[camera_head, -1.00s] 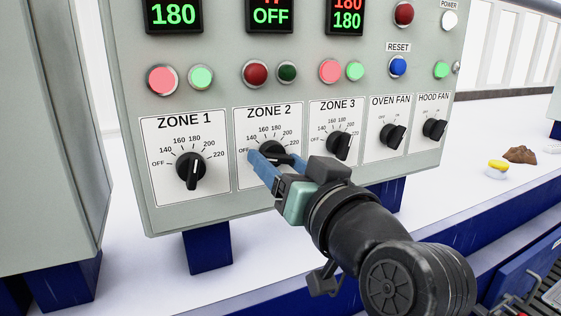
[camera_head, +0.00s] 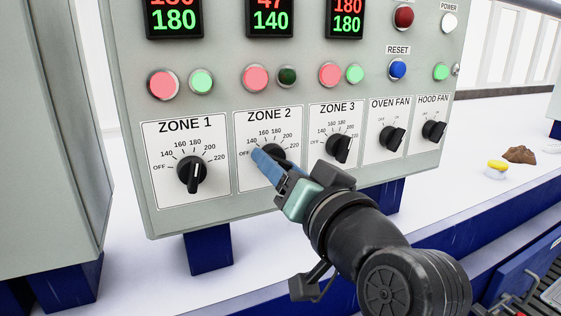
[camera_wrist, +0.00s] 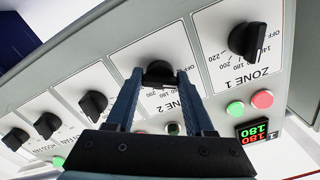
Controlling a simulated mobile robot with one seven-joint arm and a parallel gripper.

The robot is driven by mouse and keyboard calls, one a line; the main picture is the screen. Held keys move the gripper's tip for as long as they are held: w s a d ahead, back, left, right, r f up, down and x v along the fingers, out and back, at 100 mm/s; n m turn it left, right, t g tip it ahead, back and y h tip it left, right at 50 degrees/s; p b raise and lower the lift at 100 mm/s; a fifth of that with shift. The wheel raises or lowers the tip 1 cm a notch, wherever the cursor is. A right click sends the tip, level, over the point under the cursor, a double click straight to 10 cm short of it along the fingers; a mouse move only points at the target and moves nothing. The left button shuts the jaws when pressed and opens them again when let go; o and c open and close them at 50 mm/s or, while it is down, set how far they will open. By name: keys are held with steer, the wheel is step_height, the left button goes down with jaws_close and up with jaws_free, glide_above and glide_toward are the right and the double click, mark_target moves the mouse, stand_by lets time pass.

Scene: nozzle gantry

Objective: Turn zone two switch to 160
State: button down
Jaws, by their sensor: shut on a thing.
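The zone two switch (camera_head: 272,153) is a black rotary knob on a white plate labelled ZONE 2. My gripper (camera_head: 264,160) is at the knob with its blue fingers and partly hides it in the head view. In the wrist view the knob (camera_wrist: 159,73) sits between the two fingertips of my gripper (camera_wrist: 159,80), which are shut on it. The display above zone two (camera_head: 269,22) reads 140 in green, with a red number cut off above it. The dial marks run from OFF through 140, 160, 180 and 200; the knob's exact pointer direction is hidden.
The ZONE 1 knob (camera_head: 191,174) is close on the left and the ZONE 3 knob (camera_head: 339,147) close on the right. OVEN FAN (camera_head: 392,138) and HOOD FAN (camera_head: 433,131) knobs are farther right. Indicator lights and displays sit above.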

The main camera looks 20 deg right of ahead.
steer(key=shift+r+m+p, duration=0.15)
steer(key=shift+m+p, duration=1.35)
steer(key=shift+m, duration=2.8)
steer(key=shift+c, duration=1.4)
jaws_free()
steer(key=s+b, duration=0.4)
steer(key=s, duration=0.9)
steer(key=shift+d, duration=0.15)
steer(key=shift+w, duration=0.1)
